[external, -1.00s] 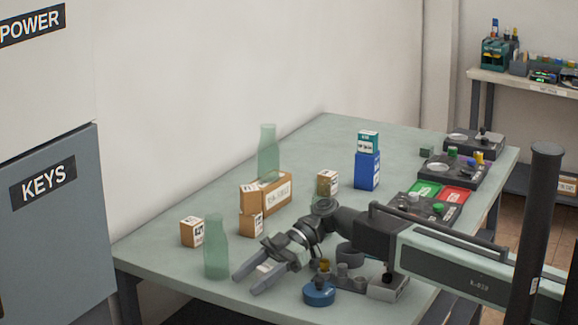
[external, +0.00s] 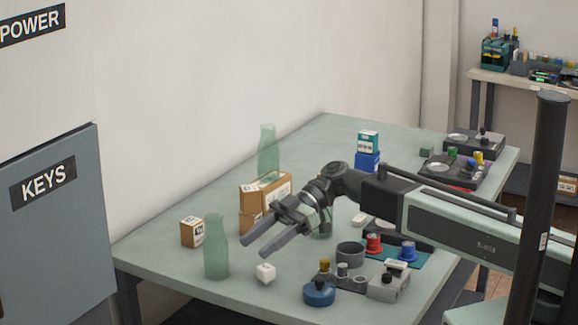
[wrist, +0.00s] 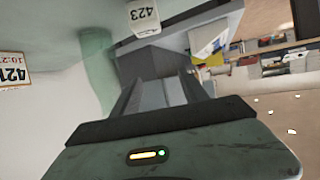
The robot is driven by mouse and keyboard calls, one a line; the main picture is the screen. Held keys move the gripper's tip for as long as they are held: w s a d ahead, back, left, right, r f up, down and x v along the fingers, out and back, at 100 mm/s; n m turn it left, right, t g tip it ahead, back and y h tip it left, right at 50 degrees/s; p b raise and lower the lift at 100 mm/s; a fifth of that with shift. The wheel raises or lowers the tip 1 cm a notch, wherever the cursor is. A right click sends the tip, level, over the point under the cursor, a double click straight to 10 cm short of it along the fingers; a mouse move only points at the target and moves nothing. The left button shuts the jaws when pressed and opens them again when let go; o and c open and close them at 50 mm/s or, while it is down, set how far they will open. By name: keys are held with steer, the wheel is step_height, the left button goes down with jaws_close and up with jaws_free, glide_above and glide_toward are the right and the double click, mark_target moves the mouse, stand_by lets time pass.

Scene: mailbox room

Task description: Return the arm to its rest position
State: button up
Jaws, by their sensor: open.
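My arm reaches in from the right over the green table (external: 150,262). My gripper (external: 254,247) points to the lower left with its two grey fingers apart and nothing between them. It is above the table, and a small white cube (external: 265,272) lies below the fingertips. A translucent green bottle (external: 216,248) stands upright just left of the fingers. In the wrist view the fingers (wrist: 160,92) are empty, with the green bottle (wrist: 97,65) blurred at their left and a white block marked 423 (wrist: 143,17) beyond them.
Stacked cartons (external: 250,222) and another green bottle (external: 268,155) stand behind my gripper. A small carton (external: 192,232) is left. A blue round container (external: 319,293), a grey ring (external: 350,254) and red and blue spools (external: 374,243) lie below my arm. The table's front-left area is clear.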

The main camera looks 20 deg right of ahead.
stand_by(0.3)
steer(key=w+d+r+m+t+p, duration=0.2)
steer(key=w+d+r+p, duration=0.5)
steer(key=d+r+p, duration=0.5)
steer(key=w+d+r+m+t+h+p, duration=0.2)
steer(key=w+d+m+h+p, duration=0.1)
steer(key=d+p, duration=0.6)
steer(key=s+d+f+m+h+p, duration=0.1)
steer(key=d+m+h, duration=0.3)
steer(key=d+m, duration=0.4)
steer(key=s+d+f+m+t+h+p, duration=0.1)
steer(key=d+m+h+p, duration=0.3)
steer(key=d+m, duration=0.5)
steer(key=shift+s+d+f+m+h, duration=0.25)
steer(key=shift+s+d+h, duration=0.45)
steer(key=shift+d, duration=4.85)
steer(key=shift+w, duration=0.15)
